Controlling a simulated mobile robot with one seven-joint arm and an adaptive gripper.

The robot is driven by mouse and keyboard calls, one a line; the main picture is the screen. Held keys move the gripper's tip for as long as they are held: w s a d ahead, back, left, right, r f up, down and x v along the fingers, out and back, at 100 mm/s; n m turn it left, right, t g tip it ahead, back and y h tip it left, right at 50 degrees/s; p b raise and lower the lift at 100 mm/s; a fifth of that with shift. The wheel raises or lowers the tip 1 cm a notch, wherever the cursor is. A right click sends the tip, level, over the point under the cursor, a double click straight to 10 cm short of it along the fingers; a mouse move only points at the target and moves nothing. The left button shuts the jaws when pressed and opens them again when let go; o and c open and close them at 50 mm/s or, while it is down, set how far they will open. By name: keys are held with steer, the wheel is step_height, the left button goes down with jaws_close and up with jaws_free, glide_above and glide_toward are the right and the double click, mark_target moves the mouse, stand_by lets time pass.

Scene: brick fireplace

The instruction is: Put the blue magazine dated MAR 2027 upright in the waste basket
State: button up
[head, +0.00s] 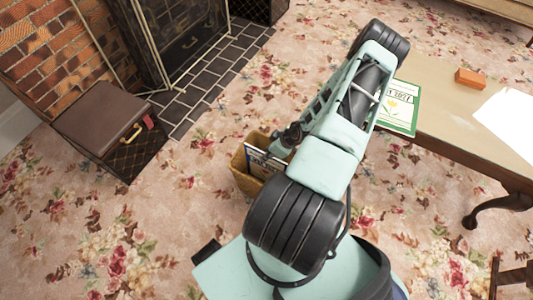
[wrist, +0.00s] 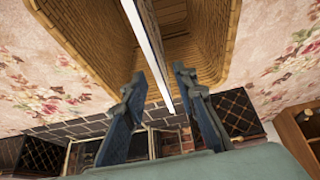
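The blue magazine (head: 262,158) stands upright, slightly tilted, inside the wicker waste basket (head: 243,180) on the carpet; its date cannot be read. In the wrist view the magazine (wrist: 148,45) shows edge-on as a thin white strip, rising from inside the basket (wrist: 92,40). My gripper (head: 277,147) is just above the basket at the magazine's upper edge. In the wrist view its two blue fingers (wrist: 158,78) are apart, one on each side of the magazine, with visible gaps to it. My arm hides part of the basket in the head view.
A table (head: 440,130) at right holds a green-bordered magazine (head: 399,108), an orange block (head: 470,78) and white paper (head: 508,118). A brown-topped box (head: 103,118) stands by the brick fireplace (head: 60,50) at left. Carpet around the basket is clear.

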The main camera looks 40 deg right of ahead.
steer(key=v, duration=1)
steer(key=shift+s+r, duration=0.15)
steer(key=shift+r, duration=0.1)
steer(key=shift+d, duration=0.15)
stand_by(0.4)
